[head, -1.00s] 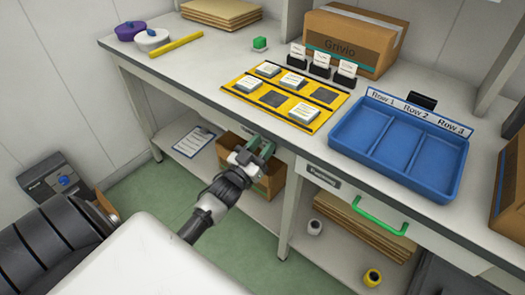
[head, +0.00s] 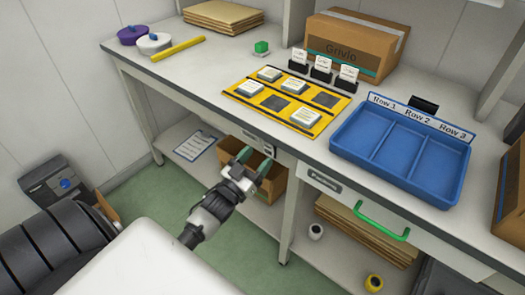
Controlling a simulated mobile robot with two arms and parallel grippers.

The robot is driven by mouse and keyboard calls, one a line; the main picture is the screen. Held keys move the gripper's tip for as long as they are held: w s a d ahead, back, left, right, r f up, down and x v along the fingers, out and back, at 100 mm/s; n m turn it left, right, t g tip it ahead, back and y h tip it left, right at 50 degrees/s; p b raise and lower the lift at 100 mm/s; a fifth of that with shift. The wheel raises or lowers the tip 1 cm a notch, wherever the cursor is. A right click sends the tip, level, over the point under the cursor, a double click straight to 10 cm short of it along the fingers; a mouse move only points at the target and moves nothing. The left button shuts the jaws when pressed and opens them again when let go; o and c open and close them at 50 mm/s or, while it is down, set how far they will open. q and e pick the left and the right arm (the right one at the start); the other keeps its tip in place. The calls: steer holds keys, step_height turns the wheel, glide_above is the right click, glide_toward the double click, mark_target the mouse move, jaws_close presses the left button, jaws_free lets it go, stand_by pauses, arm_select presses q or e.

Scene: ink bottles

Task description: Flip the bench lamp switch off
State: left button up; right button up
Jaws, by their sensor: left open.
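A small light switch plate (head: 258,141) with a dark part at its right end is set in the front face of the bench, under the tabletop edge. I take it for the lamp switch; its lever position is too small to tell. My left gripper (head: 254,160) is open and empty, just below and in front of the plate, with its green-grey fingers pointing up toward the bench front. I cannot tell whether a fingertip touches the bench. The bench lamp is not clearly visible. My right gripper is not in view.
The bench top (head: 205,78) holds a yellow tray (head: 243,97) with white tiles, a blue three-row tray (head: 345,148) and a cardboard box (head: 345,47). A drawer with a green handle (head: 381,222) is right of the plate. An open carton (head: 273,186) stands on the lower shelf behind my gripper.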

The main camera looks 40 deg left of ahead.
arm_select(q)
steer(key=v, duration=0.7)
steer(key=shift+s, duration=0.25)
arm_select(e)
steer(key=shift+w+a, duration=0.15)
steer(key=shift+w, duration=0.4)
arm_select(q)
steer(key=shift+f, duration=0.15)
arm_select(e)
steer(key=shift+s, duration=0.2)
